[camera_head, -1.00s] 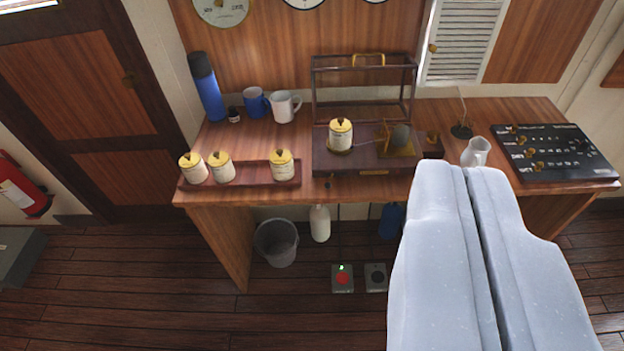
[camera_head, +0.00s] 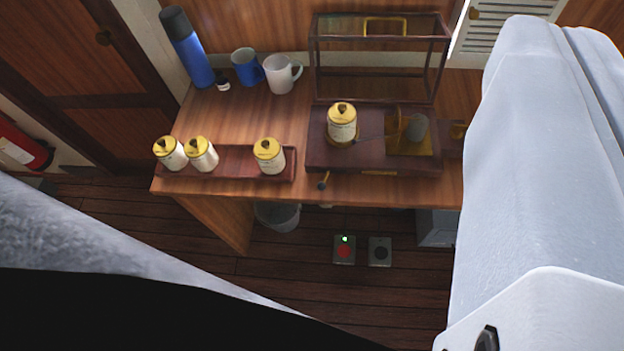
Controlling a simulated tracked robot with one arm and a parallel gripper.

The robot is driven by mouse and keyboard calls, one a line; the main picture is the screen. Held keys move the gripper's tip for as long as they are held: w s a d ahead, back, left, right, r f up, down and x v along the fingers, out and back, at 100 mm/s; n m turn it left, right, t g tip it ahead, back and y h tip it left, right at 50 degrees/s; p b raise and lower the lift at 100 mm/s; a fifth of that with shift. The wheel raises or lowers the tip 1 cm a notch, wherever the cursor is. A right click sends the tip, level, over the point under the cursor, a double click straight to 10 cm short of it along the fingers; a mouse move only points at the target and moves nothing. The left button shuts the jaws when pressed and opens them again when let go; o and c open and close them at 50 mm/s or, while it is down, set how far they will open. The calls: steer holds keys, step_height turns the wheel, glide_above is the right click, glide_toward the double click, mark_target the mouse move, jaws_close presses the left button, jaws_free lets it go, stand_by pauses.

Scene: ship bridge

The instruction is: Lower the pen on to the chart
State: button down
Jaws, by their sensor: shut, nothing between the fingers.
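The recording instrument's dark wooden base (camera_head: 380,163) stands on the desk. On its left stands a white drum with a yellow top, wrapped in the chart (camera_head: 342,129). A thin pen arm (camera_head: 370,135) runs from the brass mechanism (camera_head: 410,130) toward the drum; whether its tip touches the chart is too small to tell. A small dark-knobbed lever (camera_head: 323,182) sticks out at the base's front. My gripper (camera_head: 566,28) is large and pale at the right, shut and empty, apart from the instrument in the picture. It hides the desk's right part.
A framed clear cover (camera_head: 380,60) stands behind the base. A wooden tray (camera_head: 228,170) holds three similar drums. A blue mug (camera_head: 246,68), white mug (camera_head: 281,75) and blue flask (camera_head: 187,48) stand behind. Two boxes (camera_head: 344,250) (camera_head: 380,252) lie below. A grey body part crosses lower left.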

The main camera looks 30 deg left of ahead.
steer(key=shift+s, duration=0.1)
steer(key=w+a+f+n+g+b, duration=0.1)
steer(key=w+a+f+b, duration=0.2)
steer(key=f, duration=0.4)
steer(key=w+a+f+n+g, duration=0.1)
steer(key=w+a+f+g, duration=0.1)
steer(key=w+f, duration=0.45)
steer(key=w+a+f+n+g+b, duration=0.15)
steer(key=a+f, duration=0.45)
steer(key=f, duration=0.6)
steer(key=w+a+f+n+g+b, duration=0.1)
steer(key=w+a+f+g+b, duration=0.3)
steer(key=f, duration=0.7)
steer(key=n+t+h+b, duration=0.1)
steer(key=n, duration=0.2)
glide_toward(300, 198)
steer(key=v, duration=0.4)
steer(key=shift+w+a+m, duration=0.1)
steer(key=shift+a+m, duration=0.05)
steer(key=shift+m, duration=0.1)
